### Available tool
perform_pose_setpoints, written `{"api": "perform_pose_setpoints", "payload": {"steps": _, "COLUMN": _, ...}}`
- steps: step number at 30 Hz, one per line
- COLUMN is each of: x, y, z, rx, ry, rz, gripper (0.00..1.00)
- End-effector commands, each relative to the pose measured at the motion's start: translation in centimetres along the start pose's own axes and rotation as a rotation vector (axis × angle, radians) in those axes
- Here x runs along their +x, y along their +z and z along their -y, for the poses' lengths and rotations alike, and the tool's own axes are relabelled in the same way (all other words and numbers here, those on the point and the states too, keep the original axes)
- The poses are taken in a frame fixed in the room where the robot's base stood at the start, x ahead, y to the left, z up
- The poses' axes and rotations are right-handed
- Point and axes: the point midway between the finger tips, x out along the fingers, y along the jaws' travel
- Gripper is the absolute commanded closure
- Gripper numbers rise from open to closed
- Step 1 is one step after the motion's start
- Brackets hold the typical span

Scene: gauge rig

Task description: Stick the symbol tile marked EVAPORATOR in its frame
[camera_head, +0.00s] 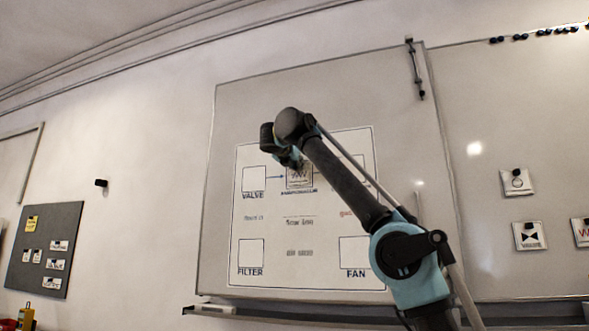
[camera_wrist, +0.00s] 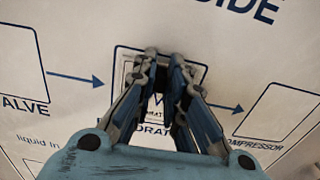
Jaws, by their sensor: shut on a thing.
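The evaporator tile (camera_head: 299,179), a pale square with a dark zigzag symbol, is at the top middle frame of the diagram on the whiteboard. In the wrist view the tile (camera_wrist: 157,104) lies within the dark outline of the evaporator frame (camera_wrist: 117,62), partly hidden behind my fingers. My gripper (camera_wrist: 164,60) is shut on the tile, its fingertips close together in front of it. In the head view my gripper (camera_head: 290,162) is partly covered by my own wrist. I cannot tell whether the tile touches the board.
Empty frames for valve (camera_head: 254,180), filter (camera_head: 250,253) and fan (camera_head: 354,251) surround it; the compressor frame (camera_wrist: 283,112) is to the right. Other tiles, including a valve tile (camera_head: 529,236) and a circle tile (camera_head: 516,182), hang on the right board. A marker tray (camera_head: 250,311) runs below.

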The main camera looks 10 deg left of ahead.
Motion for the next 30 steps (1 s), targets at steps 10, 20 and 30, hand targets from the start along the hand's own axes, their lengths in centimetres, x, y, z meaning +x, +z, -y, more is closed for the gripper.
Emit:
{"api": "perform_pose_setpoints", "payload": {"steps": 10, "x": 0.13, "y": 0.01, "z": 0.04, "rx": 0.0, "ry": -0.001, "rz": 0.001, "gripper": 1.0}}
{"api": "perform_pose_setpoints", "payload": {"steps": 20, "x": 0.06, "y": 0.01, "z": 0.02, "rx": 0.0, "ry": -0.001, "rz": 0.0, "gripper": 0.64}}
{"api": "perform_pose_setpoints", "payload": {"steps": 30, "x": 0.04, "y": 0.0, "z": 0.0, "rx": 0.0, "ry": 0.0, "rz": 0.0, "gripper": 0.41}}
